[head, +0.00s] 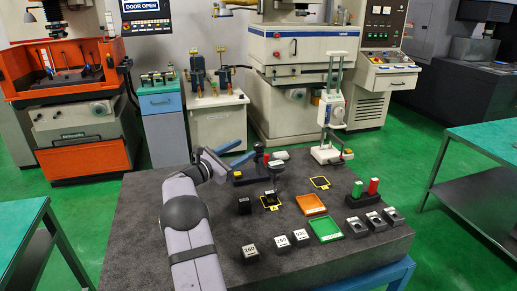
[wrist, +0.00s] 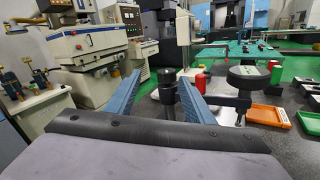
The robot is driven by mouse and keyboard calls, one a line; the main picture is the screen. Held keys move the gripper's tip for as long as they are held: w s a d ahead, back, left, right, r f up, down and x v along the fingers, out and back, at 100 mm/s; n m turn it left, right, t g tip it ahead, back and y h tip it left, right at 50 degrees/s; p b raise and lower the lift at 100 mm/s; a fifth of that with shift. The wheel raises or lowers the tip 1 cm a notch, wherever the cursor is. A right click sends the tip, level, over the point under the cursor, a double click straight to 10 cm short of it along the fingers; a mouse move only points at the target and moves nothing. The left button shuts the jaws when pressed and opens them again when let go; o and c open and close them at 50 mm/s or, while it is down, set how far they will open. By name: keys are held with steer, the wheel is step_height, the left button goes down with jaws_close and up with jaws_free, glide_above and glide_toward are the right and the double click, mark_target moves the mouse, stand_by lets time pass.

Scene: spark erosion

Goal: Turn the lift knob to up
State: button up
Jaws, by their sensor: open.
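My gripper (head: 248,148) is open above the back of the dark stone table, with its two blue fingers pointing right. In the wrist view my gripper (wrist: 160,78) has a black upright knob (wrist: 168,84) between or just beyond its fingers, closer to the right one; contact cannot be told. In the head view a black knob (head: 258,148) stands on a dark control box (head: 247,177) close to the fingertips. No label is readable, so I cannot tell if it is the lift knob or which way it points.
A red piece (wrist: 197,87) is near the knob. A white stand (head: 333,108) rises at the back. Orange (head: 311,204) and green (head: 326,229) trays lie in front.

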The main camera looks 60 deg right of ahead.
mark_target(258, 147)
steer(key=n, duration=0.1)
steer(key=s+f+n, duration=0.1)
steer(key=shift+f+n, duration=0.15)
steer(key=shift+n, duration=0.25)
steer(key=shift+d, duration=0.1)
steer(key=shift+p+x, duration=1.45)
steer(key=shift+x, duration=2.1)
steer(key=shift+s+f, duration=0.1)
steer(key=c, duration=1)
